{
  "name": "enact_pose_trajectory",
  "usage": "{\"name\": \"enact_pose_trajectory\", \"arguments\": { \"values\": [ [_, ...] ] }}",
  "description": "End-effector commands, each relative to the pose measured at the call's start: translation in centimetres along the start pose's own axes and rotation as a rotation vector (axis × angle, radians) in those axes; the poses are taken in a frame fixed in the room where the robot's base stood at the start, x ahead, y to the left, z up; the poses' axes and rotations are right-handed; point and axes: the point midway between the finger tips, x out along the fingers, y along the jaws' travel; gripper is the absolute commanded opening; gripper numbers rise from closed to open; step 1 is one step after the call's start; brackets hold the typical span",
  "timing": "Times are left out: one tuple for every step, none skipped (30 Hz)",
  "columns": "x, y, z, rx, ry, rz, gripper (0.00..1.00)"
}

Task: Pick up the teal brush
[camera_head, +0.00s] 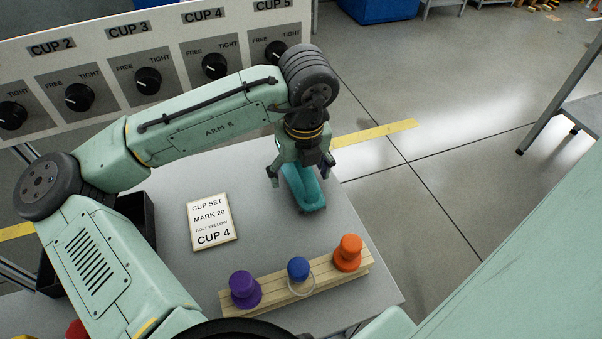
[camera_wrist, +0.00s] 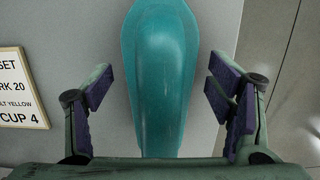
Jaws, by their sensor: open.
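The teal brush (camera_head: 303,187) lies on the grey table (camera_head: 178,177) near its right edge. My gripper (camera_head: 300,178) is above the brush, pointing down, with its two fingers apart. In the wrist view the teal brush (camera_wrist: 164,75) runs lengthwise up the picture between the open fingers of my gripper (camera_wrist: 160,95). A gap shows on each side between the finger pads and the brush, so neither finger touches it. Part of the brush is hidden behind my gripper in the head view, and its lower end is hidden in the wrist view.
A sign reading CUP 4 (camera_head: 211,222) lies left of the brush. A wooden rack (camera_head: 327,279) with purple (camera_head: 244,289), blue (camera_head: 298,268) and orange (camera_head: 348,252) knobs stands at the table's front. A black bin (camera_head: 139,215) is at left. A dial panel (camera_head: 150,55) stands behind.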

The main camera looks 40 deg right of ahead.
Motion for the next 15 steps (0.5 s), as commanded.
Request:
{"name": "enact_pose_trajectory", "arguments": {
  "values": [
    [0.03, 0.00, 0.00, 0.000, 0.000, 0.000, 0.75],
    [0.02, 0.00, 0.00, 0.000, 0.000, 0.000, 0.75],
    [0.01, 0.00, 0.00, 0.000, 0.000, 0.000, 0.75],
    [0.01, 0.00, 0.00, 0.000, 0.000, 0.000, 0.75],
    [0.01, 0.00, 0.00, 0.000, 0.000, 0.000, 0.75],
    [0.00, 0.00, 0.00, 0.000, 0.000, 0.000, 0.72],
    [0.00, 0.00, 0.00, 0.000, 0.000, 0.000, 0.70],
    [0.00, 0.00, 0.00, 0.000, 0.000, 0.000, 0.68],
    [0.00, 0.00, 0.00, 0.000, 0.000, 0.000, 0.65],
    [-0.01, -0.01, 0.00, 0.000, 0.000, 0.000, 0.63],
    [-0.01, -0.01, 0.00, 0.000, 0.000, 0.000, 0.61],
    [-0.01, -0.01, 0.00, 0.000, 0.000, 0.000, 0.59],
    [-0.01, -0.01, 0.00, 0.000, 0.000, 0.000, 0.57],
    [-0.01, -0.01, 0.00, 0.000, 0.000, 0.000, 0.55],
    [-0.01, -0.01, 0.01, 0.000, 0.000, 0.000, 0.52]
  ]
}}
